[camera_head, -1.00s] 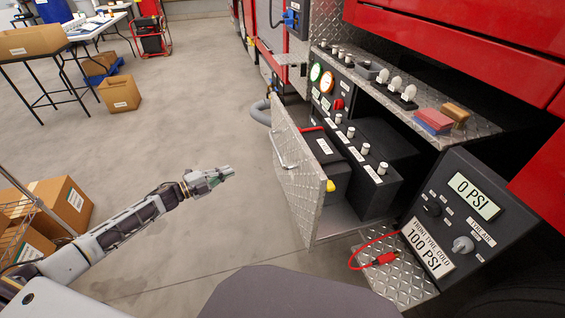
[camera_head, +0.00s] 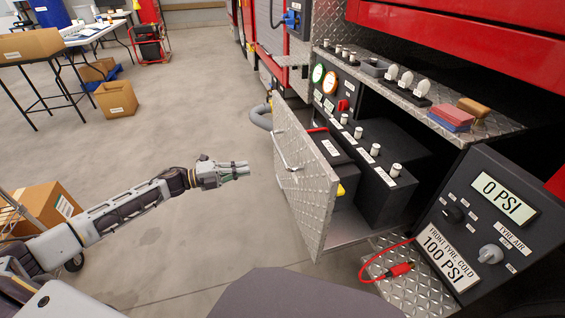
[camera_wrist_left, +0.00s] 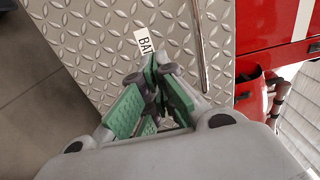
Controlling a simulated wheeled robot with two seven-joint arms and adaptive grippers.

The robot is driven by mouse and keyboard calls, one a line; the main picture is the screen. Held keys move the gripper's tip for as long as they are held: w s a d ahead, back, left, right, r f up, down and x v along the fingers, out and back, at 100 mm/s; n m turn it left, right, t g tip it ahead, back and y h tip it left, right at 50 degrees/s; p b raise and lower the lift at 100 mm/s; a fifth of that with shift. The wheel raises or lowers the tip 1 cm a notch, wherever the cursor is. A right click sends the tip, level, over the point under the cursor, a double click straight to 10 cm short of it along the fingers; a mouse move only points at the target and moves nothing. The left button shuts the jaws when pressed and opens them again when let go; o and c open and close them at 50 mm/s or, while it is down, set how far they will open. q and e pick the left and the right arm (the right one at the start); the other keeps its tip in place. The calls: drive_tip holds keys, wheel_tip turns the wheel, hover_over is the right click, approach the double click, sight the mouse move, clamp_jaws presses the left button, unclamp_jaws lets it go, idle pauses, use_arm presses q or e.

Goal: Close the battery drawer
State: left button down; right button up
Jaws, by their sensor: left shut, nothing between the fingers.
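The battery drawer (camera_head: 308,190) is pulled out of the red truck's side. Its diamond-plate front has a bar handle (camera_head: 286,150) and faces left in the head view. Black battery boxes (camera_head: 333,155) stand behind the front. My left gripper (camera_head: 247,170) is shut and empty, just left of the drawer front, apart from it in the head view. In the left wrist view, the shut green fingers (camera_wrist_left: 160,72) point at the plate (camera_wrist_left: 100,40), beside a label partly reading "BAT". The handle bar (camera_wrist_left: 200,45) runs near the fingertips. My right gripper is not in view.
A tyre air panel (camera_head: 480,225) reading 0 PSI stands at the right, with a red cable clip (camera_head: 400,269) on the step before it. A sponge and brush (camera_head: 452,117) lie on the shelf above.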

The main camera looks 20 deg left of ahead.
use_arm(q)
drive_tip(key=shift+w+d, duration=0.1)
drive_tip(key=shift+d, duration=0.05)
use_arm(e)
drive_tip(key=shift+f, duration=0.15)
use_arm(q)
drive_tip(key=b, duration=0.3)
approach(290, 159)
drive_tip(key=shift+x, duration=2.15)
drive_tip(key=shift+w+d+f, duration=0.1)
drive_tip(key=shift+w+d, duration=0.25)
drive_tip(key=shift+d, duration=0.2)
drive_tip(key=shift+w+d+b, duration=0.4)
drive_tip(key=shift+d+b, duration=0.05)
drive_tip(key=shift+d, duration=0.1)
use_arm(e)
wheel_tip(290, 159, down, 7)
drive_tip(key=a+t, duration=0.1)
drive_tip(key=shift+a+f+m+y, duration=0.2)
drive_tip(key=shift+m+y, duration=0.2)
use_arm(q)
drive_tip(key=shift+w+d, duration=0.1)
drive_tip(key=shift+d, duration=0.1)
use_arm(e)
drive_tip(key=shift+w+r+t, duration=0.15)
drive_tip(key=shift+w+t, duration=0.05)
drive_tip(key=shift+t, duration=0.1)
